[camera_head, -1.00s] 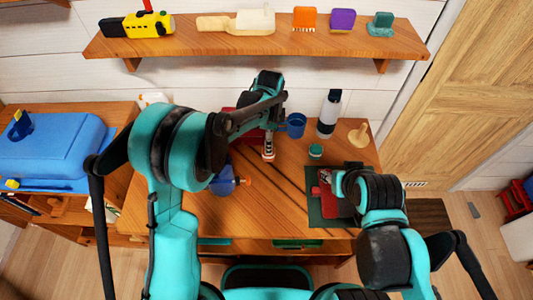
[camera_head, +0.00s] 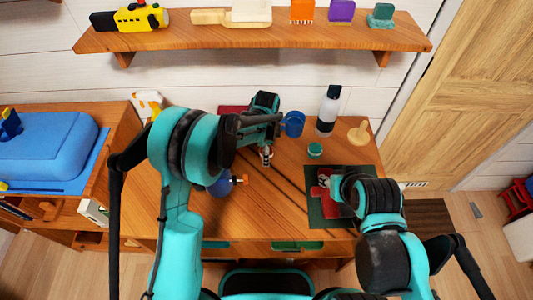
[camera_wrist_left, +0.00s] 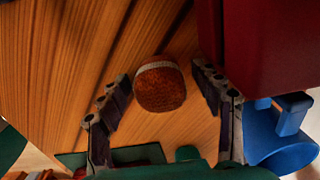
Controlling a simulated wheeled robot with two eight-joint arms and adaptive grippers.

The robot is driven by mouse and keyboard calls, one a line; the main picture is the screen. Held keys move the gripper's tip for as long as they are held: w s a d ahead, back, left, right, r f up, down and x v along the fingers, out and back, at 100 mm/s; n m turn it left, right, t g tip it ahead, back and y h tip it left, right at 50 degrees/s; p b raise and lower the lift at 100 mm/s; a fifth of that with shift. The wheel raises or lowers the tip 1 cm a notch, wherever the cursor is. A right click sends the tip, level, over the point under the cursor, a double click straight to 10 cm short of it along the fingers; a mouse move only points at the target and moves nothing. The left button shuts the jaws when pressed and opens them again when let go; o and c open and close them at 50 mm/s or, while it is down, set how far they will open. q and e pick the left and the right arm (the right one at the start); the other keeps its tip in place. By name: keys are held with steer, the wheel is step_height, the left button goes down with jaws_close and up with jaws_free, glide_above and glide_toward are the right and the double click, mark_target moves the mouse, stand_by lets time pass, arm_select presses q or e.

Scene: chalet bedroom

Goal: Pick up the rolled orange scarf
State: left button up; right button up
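In the left wrist view the rolled orange scarf (camera_wrist_left: 160,88) shows as a rounded orange-brown end with a pale band, on or above the wooden desk. My left gripper (camera_wrist_left: 165,105) is open, with one finger on each side of the scarf and a visible gap on both sides. In the head view my left gripper (camera_head: 266,154) hangs over the middle of the desk; I cannot make out the scarf there. My right gripper (camera_head: 336,184) is low over a red item (camera_head: 320,192) on a dark green mat; its fingers are mostly hidden.
The desk (camera_head: 280,215) also holds a blue mug (camera_head: 293,124), a dark-capped white bottle (camera_head: 328,110), a green jar (camera_head: 315,150), a wooden piece (camera_head: 358,134) and a blue item (camera_head: 221,184). A dark red box (camera_wrist_left: 270,45) stands close to the left gripper. A shelf (camera_head: 250,38) runs above.

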arm_select(q)
steer(key=c, duration=1)
steer(key=shift+r, duration=0.1)
